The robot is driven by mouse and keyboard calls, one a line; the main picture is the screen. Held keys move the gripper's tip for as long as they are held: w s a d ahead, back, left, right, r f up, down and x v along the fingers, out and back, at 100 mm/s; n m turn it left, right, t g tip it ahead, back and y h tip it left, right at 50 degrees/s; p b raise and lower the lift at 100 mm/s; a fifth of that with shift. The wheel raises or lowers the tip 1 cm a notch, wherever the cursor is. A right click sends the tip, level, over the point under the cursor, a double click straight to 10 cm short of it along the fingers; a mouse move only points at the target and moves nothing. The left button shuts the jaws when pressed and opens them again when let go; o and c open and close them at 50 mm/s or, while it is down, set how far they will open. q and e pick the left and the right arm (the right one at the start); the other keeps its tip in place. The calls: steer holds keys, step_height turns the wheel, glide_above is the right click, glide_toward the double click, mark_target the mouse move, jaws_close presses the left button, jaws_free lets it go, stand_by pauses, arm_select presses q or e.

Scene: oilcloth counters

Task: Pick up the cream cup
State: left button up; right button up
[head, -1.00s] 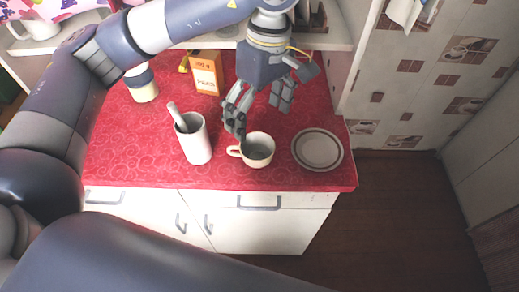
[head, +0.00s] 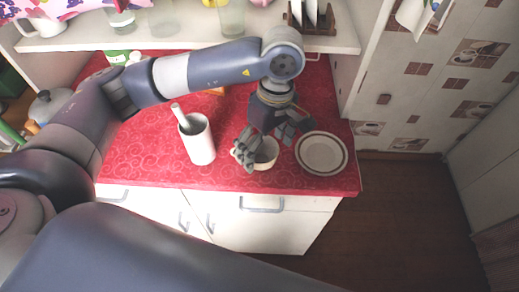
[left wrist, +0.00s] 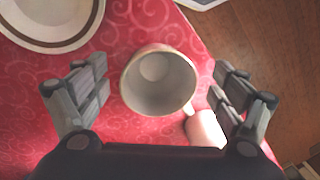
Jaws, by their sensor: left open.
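The cream cup (head: 267,154) stands upright on the red counter in the head view, partly hidden by my left gripper. In the left wrist view the cup (left wrist: 159,81) is empty and lies between the two sets of fingers, nearer their tips. Its handle side points down and right in that view, near the right-hand fingers. My left gripper (head: 266,150) is open above and around the cup; it also shows in the left wrist view (left wrist: 160,95), with gaps beside the cup. My right gripper is not in view.
A white plate with a dark ring (head: 321,154) lies right of the cup. A white mortar with a pestle (head: 199,143) stands to the left. The red counter (head: 150,150) has free room further left, and its front edge is close to the cup.

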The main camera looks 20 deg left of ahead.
arm_select(q)
steer(key=shift+s+f, duration=0.1)
steer(key=shift+f, duration=1.05)
steer(key=c, duration=1.3)
steer(key=shift+o, duration=0.2)
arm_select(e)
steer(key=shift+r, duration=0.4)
arm_select(q)
steer(key=shift+r, duration=0.2)
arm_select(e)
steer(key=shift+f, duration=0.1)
